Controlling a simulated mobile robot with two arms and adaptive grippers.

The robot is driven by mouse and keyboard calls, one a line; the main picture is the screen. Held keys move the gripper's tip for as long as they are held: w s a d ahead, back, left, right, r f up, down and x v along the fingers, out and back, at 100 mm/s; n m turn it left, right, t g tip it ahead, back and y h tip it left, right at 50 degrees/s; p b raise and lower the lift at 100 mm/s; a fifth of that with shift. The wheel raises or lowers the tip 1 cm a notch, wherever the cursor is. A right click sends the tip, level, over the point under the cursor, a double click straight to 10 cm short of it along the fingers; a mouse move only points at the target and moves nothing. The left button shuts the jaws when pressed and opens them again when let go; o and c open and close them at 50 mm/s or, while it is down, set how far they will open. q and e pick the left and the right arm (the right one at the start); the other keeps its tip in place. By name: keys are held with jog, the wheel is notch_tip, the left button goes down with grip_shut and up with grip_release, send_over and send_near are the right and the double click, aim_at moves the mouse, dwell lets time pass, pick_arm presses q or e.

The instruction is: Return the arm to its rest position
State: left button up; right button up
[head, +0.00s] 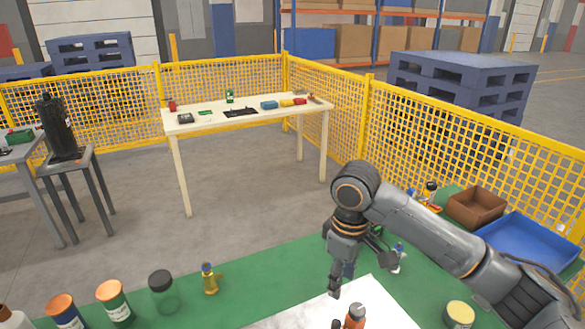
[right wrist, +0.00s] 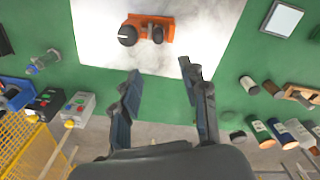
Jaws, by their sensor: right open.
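My right arm reaches in from the right in the head view, bent, with its gripper (head: 352,268) pointing down over the green work surface (head: 260,262). In the right wrist view the two fingers of the right gripper (right wrist: 161,76) are spread, with nothing between them. A white plate (head: 295,314) lies below, and it also shows in the right wrist view (right wrist: 220,22). An orange part (right wrist: 152,36) with a dark round end sits on the plate, apart from the fingertips; it shows at the bottom edge of the head view (head: 355,316). My left gripper is not in view.
Several jars and bottles (head: 115,301) and a brass fitting (head: 209,279) stand at the left of the surface. A brown bin (head: 477,206) and a blue tray (head: 528,244) are at the right. Yellow mesh fencing (head: 475,147) and a cream table (head: 205,125) stand beyond.

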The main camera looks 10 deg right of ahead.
jog(key=s+a+f+y, duration=0.2)
jog(key=s+a+f, duration=0.4)
jog(key=f, duration=0.3)
jog(key=s+f+m+t, duration=0.1)
jog(key=s+f, duration=0.1)
jog(key=s, duration=0.1)
jog(key=s+d+f+m+t+y, duration=0.1)
jog(key=s+f, duration=0.2)
jog(key=s+d+f+m+t, duration=0.1)
jog(key=s+f+m, duration=0.1)
jog(key=s+f, duration=0.1)
jog(key=shift+s, duration=0.5)
jog(key=s+d+f+m+h, duration=0.2)
jog(key=s+d+m+h, duration=0.1)
jog(key=s+d, duration=0.65)
notch_tip(320, 180, down, 25)
jog(key=s+d+f+g, duration=0.2)
jog(key=s+d+f, duration=0.1)
jog(key=s+f, duration=1.4)
jog(key=shift+s+d+f, duration=0.15)
jog(key=shift+s+f, duration=0.05)
jog(key=shift+s, duration=0.05)
